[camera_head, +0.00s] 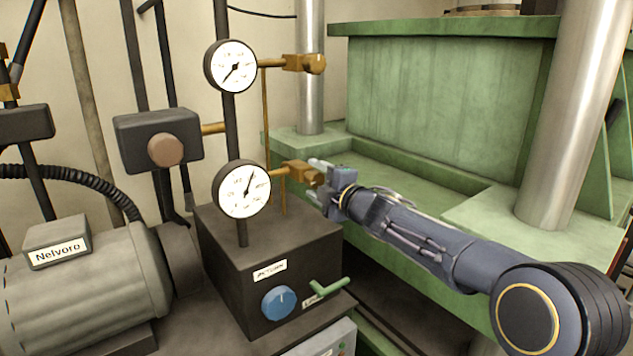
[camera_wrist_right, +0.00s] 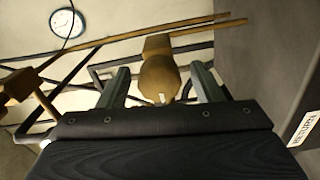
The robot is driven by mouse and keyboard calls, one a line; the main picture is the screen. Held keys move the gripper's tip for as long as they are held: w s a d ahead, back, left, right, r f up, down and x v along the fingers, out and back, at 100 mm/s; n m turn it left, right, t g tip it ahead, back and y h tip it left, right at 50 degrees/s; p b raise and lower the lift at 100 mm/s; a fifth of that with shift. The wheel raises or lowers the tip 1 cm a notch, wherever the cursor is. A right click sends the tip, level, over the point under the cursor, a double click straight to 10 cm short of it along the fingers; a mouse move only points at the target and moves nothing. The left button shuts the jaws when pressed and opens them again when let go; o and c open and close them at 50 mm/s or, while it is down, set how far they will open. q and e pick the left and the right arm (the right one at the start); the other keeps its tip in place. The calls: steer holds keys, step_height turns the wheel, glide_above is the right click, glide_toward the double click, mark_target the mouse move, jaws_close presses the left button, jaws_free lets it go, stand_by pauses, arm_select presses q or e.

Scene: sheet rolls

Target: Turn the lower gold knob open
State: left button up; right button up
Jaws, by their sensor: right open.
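The lower gold knob (camera_head: 316,177) sits at the end of a brass valve to the right of the lower gauge (camera_head: 241,189). In the right wrist view the knob (camera_wrist_right: 160,78) has a small white mark on its face. My right gripper (camera_head: 318,180) is at this knob, its open fingers on either side of it. In the wrist view the right gripper's fingers (camera_wrist_right: 161,85) show a gap on both sides of the knob. My left gripper is not in view.
An upper gold knob (camera_head: 316,64) and upper gauge (camera_head: 231,66) are above. A dark box with a blue knob (camera_head: 279,302) and green lever (camera_head: 329,288) stands below. The green press (camera_head: 440,100) with steel columns is behind and right.

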mark_target(319, 182)
steer(key=b+v, duration=0.1)
steer(key=v, duration=0.5)
steer(key=shift+s+d, duration=0.15)
steer(key=shift+d, duration=0.05)
steer(key=shift+s+d+b, duration=0.3)
steer(key=shift+s, duration=0.2)
